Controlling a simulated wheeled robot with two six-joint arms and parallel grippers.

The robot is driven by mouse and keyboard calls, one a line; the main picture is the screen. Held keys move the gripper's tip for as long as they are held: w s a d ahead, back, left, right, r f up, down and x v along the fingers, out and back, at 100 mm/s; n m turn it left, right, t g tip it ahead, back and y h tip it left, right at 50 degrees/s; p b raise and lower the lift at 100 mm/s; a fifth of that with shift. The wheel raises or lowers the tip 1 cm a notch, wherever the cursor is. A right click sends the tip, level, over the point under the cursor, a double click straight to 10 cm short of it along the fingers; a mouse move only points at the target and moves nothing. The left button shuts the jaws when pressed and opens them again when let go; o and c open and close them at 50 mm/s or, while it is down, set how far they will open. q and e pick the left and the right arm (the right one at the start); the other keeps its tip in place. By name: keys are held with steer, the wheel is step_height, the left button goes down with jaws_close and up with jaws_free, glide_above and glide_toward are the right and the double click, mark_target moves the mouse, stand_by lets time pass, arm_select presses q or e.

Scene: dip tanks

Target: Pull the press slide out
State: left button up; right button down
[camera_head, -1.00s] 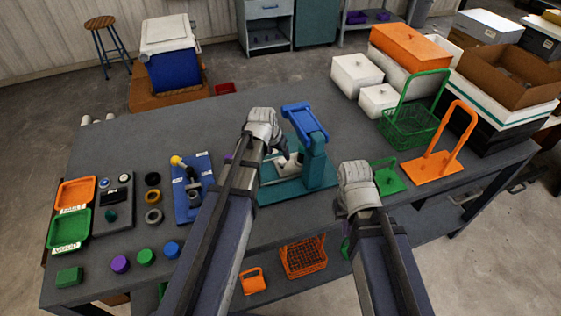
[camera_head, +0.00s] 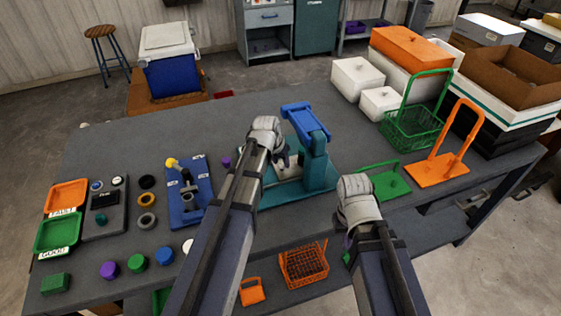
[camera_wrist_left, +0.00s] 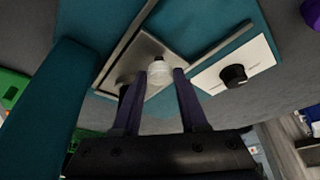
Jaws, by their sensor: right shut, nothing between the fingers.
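The teal press (camera_head: 316,165) with a blue lever head stands in the middle of the bench. In the left wrist view, its slide (camera_wrist_left: 135,62) is a grey metal plate in the teal base, with a small clear knob (camera_wrist_left: 159,71) on it. My left gripper (camera_head: 284,158) is low at the left side of the press. Its fingertips (camera_wrist_left: 160,75) are on either side of the knob; whether they press on it cannot be told. My right gripper (camera_head: 357,198) is shut and empty at the bench front, right of the press; its fingers are mostly hidden.
A white panel with a black knob (camera_wrist_left: 233,75) is beside the slide. A blue fixture (camera_head: 190,205) stands left of my left arm. A green stand (camera_head: 388,184), an orange stand (camera_head: 437,170) and a green basket (camera_head: 409,130) are at the right.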

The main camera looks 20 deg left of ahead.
arm_select(q)
jaws_close()
stand_by(1.0)
